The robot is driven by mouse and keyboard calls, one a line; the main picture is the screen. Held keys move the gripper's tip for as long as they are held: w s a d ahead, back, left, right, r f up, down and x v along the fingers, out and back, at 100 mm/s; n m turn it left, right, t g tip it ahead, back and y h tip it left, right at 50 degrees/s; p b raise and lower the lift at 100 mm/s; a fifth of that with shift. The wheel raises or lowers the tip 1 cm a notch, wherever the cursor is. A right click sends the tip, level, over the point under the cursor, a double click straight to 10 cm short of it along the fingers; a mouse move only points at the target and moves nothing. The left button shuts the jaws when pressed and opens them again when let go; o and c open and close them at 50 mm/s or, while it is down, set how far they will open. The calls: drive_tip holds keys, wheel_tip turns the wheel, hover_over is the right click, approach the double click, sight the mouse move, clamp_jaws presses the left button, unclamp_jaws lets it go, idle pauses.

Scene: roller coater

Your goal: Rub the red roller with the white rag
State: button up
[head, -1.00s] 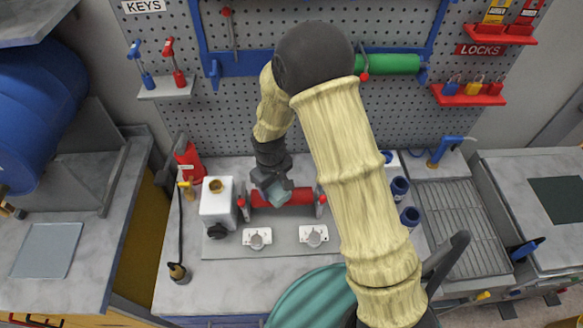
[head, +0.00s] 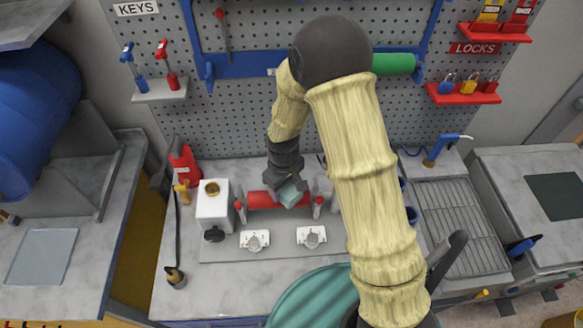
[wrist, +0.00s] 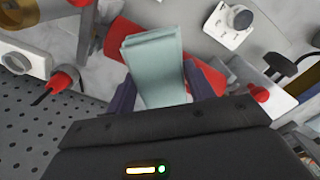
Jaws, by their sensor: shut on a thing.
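The red roller (head: 262,200) lies horizontally in its mount on the grey bench plate. It also shows on both sides of the rag in the wrist view (wrist: 118,40). My gripper (head: 285,186) is over the right half of the roller. Its dark fingers (wrist: 156,92) are shut on the rag (wrist: 152,62), which looks pale blue-green and folded. In the head view the rag (head: 291,196) overlaps the roller and hides part of it. It looks to be at the roller's surface, but I cannot tell firm contact.
A white box (head: 213,207) stands left of the roller. Two white dial units (head: 255,241) sit in front. A green roller (head: 393,64) hangs on the blue wall rack (head: 245,66). A wire grate (head: 450,215) is at right.

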drive_tip(key=shift+d, duration=0.8)
wheel_tip(320, 180, up, 4)
drive_tip(key=p, duration=0.2)
drive_tip(key=shift+r+p, duration=0.2)
drive_tip(key=shift+p, duration=0.15)
drive_tip(key=shift+w+a+r+p, duration=0.1)
drive_tip(key=shift+r+p, duration=1.3)
drive_tip(key=shift+r, duration=0.45)
drive_tip(key=shift+w, duration=0.15)
drive_tip(key=shift+a, duration=0.1)
drive_tip(key=shift+s, duration=0.2)
